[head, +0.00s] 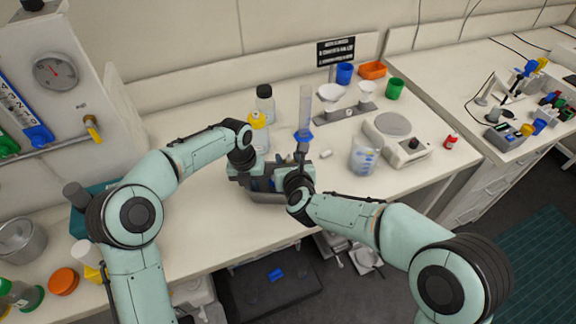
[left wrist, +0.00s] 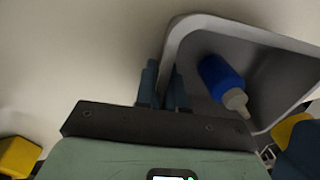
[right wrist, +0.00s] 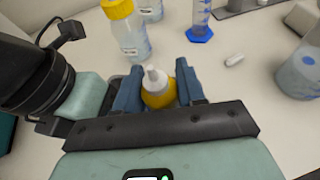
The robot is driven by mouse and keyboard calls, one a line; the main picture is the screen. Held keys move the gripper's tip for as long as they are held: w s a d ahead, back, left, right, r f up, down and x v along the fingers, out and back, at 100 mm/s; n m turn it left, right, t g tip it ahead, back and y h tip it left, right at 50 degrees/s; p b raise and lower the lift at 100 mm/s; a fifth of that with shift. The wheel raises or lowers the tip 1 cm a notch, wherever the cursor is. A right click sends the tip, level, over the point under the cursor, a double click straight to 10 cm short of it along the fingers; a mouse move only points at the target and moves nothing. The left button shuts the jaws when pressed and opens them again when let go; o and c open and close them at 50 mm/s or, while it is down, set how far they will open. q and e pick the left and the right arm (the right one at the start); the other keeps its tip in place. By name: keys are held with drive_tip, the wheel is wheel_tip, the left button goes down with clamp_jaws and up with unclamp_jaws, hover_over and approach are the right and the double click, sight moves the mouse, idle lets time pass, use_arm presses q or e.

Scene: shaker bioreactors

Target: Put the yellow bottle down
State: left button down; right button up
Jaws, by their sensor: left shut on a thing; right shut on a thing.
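The yellow bottle (right wrist: 158,98), with a pale nozzle cap, is between the two fingers of my right gripper (right wrist: 158,82), which is shut on it. I cannot tell if its base touches the bench. In the head view my right gripper (head: 300,160) is near the bench's front, and the bottle is hidden there. My left gripper (left wrist: 163,84) is shut on the rim of a grey bin (left wrist: 188,32). A blue bottle (left wrist: 222,76) with a pale nozzle lies inside it. The bin (head: 268,198) also shows below my grippers in the head view.
Beyond the grippers stand a yellow-capped bottle (head: 258,138), a black-capped bottle (head: 265,104) and a blue-footed cylinder (head: 304,112). A beaker (head: 363,155) and a scale (head: 397,138) are to the right. Bare bench (head: 205,215) lies to the left.

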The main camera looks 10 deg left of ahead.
drive_tip(key=shift+f, duration=1.1)
drive_tip(key=shift+f, duration=0.2)
drive_tip(key=shift+f, duration=0.4)
drive_tip(key=o, duration=0.9)
drive_tip(key=shift+r, duration=0.1)
drive_tip(key=shift+r, duration=0.35)
drive_tip(key=v, duration=1.2)
drive_tip(key=shift+d+r, duration=0.1)
drive_tip(key=shift+r, duration=0.15)
